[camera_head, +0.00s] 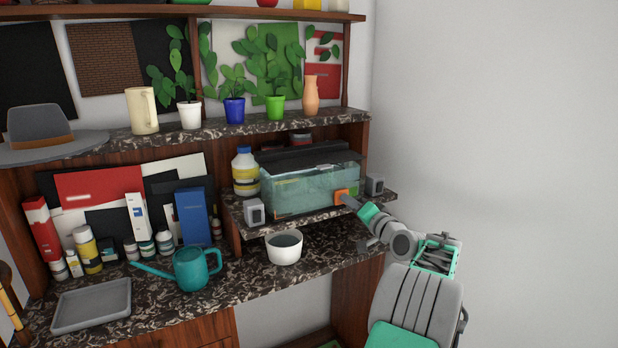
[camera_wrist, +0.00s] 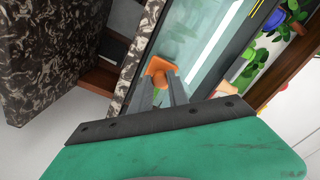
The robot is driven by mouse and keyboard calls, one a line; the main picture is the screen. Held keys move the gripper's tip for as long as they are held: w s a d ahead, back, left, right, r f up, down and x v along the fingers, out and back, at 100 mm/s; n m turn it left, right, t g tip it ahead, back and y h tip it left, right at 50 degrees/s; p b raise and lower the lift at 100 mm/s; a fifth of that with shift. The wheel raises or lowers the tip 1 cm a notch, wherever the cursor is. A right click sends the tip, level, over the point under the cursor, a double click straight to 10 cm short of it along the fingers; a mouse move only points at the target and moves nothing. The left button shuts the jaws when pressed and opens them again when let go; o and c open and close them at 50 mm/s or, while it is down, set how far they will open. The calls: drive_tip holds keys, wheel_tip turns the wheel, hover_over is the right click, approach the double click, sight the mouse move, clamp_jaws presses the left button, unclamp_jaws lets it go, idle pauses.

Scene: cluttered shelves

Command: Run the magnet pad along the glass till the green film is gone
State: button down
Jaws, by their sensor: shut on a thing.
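The fish tank (camera_head: 292,192) is a glass box of pale blue-green water with a dark lid, on a stone-topped shelf. The orange magnet pad (camera_head: 341,195) is at the right part of its front glass. My gripper (camera_head: 349,199) is shut on the pad. In the wrist view the orange pad (camera_wrist: 158,66) sits between the fingertips of my gripper (camera_wrist: 163,86), close against the tank glass (camera_wrist: 192,45). I cannot tell whether it touches. A faint green tint shows in the tank near the pad, but the film's edges are unclear. The pad and fingers hide the glass behind them.
Small grey speakers (camera_head: 254,212) (camera_head: 375,185) stand at both ends of the tank. A yellow-labelled bottle (camera_head: 245,172) stands at its left. A white bowl (camera_head: 284,247) and teal watering can (camera_head: 192,267) are on the counter below. Bare wall is at right.

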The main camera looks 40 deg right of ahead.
sight(360, 191)
drive_tip(key=shift+s+d+p, duration=0.15)
drive_tip(key=shift+s+d, duration=0.15)
drive_tip(key=shift+d, duration=0.65)
drive_tip(key=shift+s+d+p, duration=0.2)
drive_tip(key=shift+s+d, duration=0.05)
drive_tip(key=shift+d, duration=0.75)
drive_tip(key=shift+s+d+p, duration=0.15)
drive_tip(key=shift+s+d, duration=0.15)
drive_tip(key=shift+d, duration=0.65)
drive_tip(key=shift+s+d, duration=0.2)
drive_tip(key=shift+d, duration=0.5)
drive_tip(key=c, duration=1.6)
unclamp_jaws()
drive_tip(key=shift+s+d+f, duration=0.1)
drive_tip(key=shift+d, duration=0.05)
drive_tip(key=shift+o, duration=0.6)
drive_tip(key=shift+s+d, duration=0.15)
drive_tip(key=o, duration=0.3)
drive_tip(key=shift+w+a, duration=0.2)
